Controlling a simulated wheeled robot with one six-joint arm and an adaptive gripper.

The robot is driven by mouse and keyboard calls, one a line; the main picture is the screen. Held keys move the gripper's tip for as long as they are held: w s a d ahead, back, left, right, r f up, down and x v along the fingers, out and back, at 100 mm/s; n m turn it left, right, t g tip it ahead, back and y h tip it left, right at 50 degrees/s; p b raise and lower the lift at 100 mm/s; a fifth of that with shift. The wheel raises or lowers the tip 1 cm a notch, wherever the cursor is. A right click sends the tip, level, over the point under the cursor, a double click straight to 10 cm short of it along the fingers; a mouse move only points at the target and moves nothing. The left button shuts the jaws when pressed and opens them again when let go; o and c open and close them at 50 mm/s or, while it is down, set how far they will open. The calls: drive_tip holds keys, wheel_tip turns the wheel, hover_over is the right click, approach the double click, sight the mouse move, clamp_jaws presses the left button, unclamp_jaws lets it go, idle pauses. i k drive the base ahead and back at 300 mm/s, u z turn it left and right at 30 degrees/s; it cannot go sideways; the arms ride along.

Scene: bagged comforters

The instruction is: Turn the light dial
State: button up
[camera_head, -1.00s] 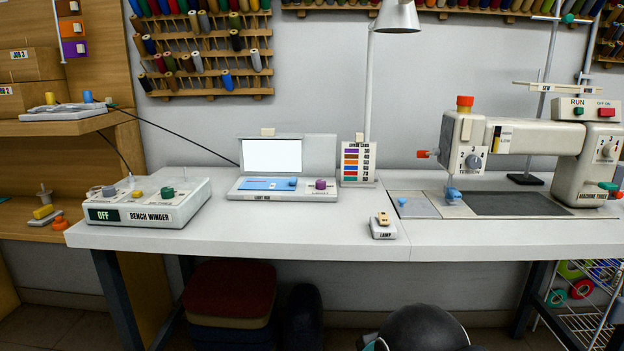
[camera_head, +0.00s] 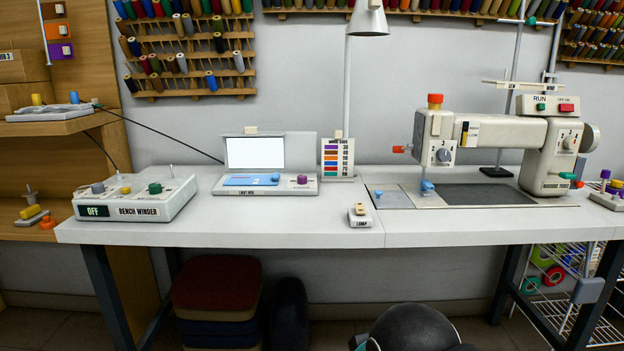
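The light box (camera_head: 265,188) sits on the white bench, left of the middle. Its lit white panel (camera_head: 255,153) stands upright at the back. A purple dial (camera_head: 302,180) is on its right end, and a blue knob (camera_head: 275,177) sits by the blue strip on its front. A small lamp switch box (camera_head: 360,215) with a tan rocker lies to the right, near the front edge. A dark rounded part of my own body (camera_head: 418,328) shows at the bottom. My gripper is not in view.
A bench winder (camera_head: 135,198) with several knobs stands at the left end. A sewing machine (camera_head: 490,130) fills the right. The bench front (camera_head: 290,228) is clear. Stacked cushions (camera_head: 220,285) lie below.

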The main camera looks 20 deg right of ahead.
sight(302, 179)
drive_tip(key=k, duration=0.3)
drive_tip(key=u, duration=1.05)
drive_tip(key=i, duration=0.85)
drive_tip(key=z, duration=1.5)
